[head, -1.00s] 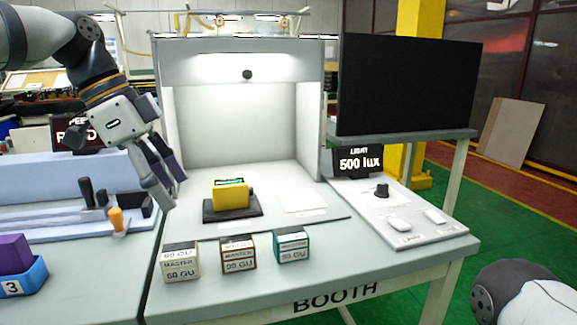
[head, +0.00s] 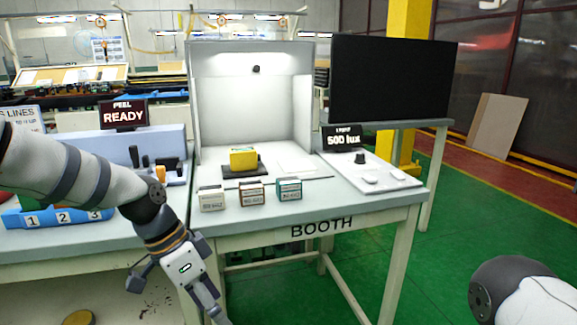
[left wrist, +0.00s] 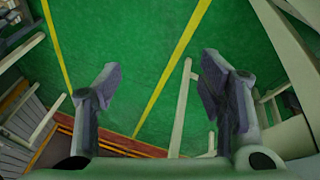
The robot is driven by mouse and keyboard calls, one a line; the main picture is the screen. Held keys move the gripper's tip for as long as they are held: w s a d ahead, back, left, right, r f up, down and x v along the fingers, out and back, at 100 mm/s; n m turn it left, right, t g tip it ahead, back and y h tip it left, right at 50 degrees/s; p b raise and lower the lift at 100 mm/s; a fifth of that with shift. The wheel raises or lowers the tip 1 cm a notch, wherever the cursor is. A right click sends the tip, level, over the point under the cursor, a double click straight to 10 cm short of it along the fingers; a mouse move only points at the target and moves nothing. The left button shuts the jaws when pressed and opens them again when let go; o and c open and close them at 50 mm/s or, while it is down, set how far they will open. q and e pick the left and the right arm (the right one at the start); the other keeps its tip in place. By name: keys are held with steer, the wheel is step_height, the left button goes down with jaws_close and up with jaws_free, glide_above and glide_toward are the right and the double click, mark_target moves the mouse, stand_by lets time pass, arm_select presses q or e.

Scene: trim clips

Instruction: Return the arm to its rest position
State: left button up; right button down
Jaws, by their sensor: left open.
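My left arm (head: 85,185) comes in from the left and bends downward, low in front of the tables. My left gripper (head: 212,312) points down at the bottom of the head view, in front of the booth table's left leg. The fingertips are partly cut off by the head view's lower edge. Part of my right arm (head: 520,295) shows at the lower right; its gripper is out of view.
The booth table (head: 300,222) holds a yellow block (head: 243,159) on a dark stand and several small boxes (head: 250,195) near its front edge. A blue numbered tray (head: 60,217) lies on the left table, close behind my left arm. The green floor (head: 440,230) at right is clear.

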arm_select(q)
steer(key=s+a+f+n+g+y, duration=0.15)
steer(key=s+f+n, duration=0.55)
steer(key=s+f, duration=1.45)
steer(key=s+a+n+y, duration=0.1)
steer(key=s+a+n, duration=0.1)
steer(key=s, duration=0.7)
steer(key=s+a+n+y, duration=0.1)
steer(key=s+a, duration=0.4)
steer(key=s, duration=0.5)
steer(key=shift+s+a+f+n+g+y, duration=0.15)
steer(key=shift+a+f+n+g+y, duration=0.15)
steer(key=shift+n, duration=0.3)
